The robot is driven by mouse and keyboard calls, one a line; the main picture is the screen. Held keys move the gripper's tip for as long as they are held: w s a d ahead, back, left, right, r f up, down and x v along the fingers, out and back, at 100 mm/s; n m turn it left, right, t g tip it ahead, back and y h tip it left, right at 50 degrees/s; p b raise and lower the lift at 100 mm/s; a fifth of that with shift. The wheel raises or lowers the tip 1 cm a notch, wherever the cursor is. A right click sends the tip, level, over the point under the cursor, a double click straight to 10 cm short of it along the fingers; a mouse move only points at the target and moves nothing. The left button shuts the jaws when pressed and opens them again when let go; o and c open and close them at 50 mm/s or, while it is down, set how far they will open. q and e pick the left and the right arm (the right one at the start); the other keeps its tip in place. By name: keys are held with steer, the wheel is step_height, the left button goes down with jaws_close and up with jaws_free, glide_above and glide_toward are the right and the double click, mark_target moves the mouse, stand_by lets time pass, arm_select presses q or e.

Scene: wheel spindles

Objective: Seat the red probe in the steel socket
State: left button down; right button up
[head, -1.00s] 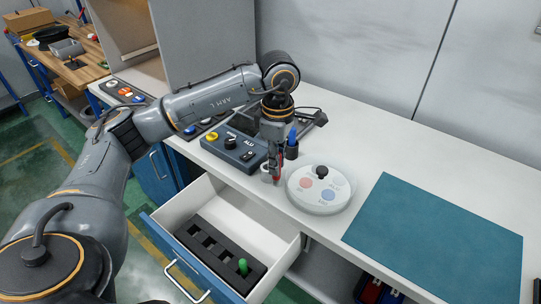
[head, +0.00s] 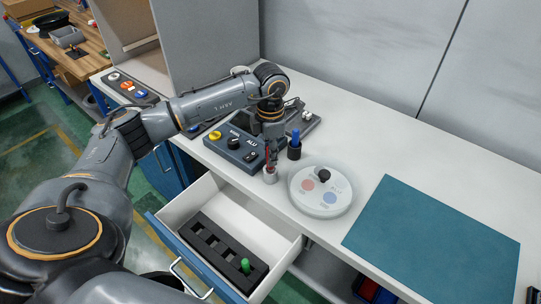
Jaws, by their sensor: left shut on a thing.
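My left gripper (head: 271,153) points down over the white worktop and is shut on the red probe (head: 267,154). Only a thin strip of the probe shows between the fingers. The steel socket (head: 270,176), a small pale cylinder, stands on the worktop directly below the fingertips. The probe's lower end is at the socket's mouth; I cannot tell whether it is inside. My right gripper is not in view.
A blue probe (head: 295,136) stands in a dark holder (head: 294,152) close behind the socket. The open drawer (head: 285,255) holds a black rack with a green probe (head: 245,265). The teal mat (head: 435,240) is clear.

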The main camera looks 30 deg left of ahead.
arm_select(q)
steer(key=shift+f, duration=1)
steer(key=c, duration=1.2)
jaws_free()
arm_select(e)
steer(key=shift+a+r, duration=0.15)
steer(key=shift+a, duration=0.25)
arm_select(q)
steer(key=shift+r, duration=0.25)
step_height(320, 180, up, 10)
steer(key=b, duration=0.3)
steer(key=shift+r, duration=0.9)
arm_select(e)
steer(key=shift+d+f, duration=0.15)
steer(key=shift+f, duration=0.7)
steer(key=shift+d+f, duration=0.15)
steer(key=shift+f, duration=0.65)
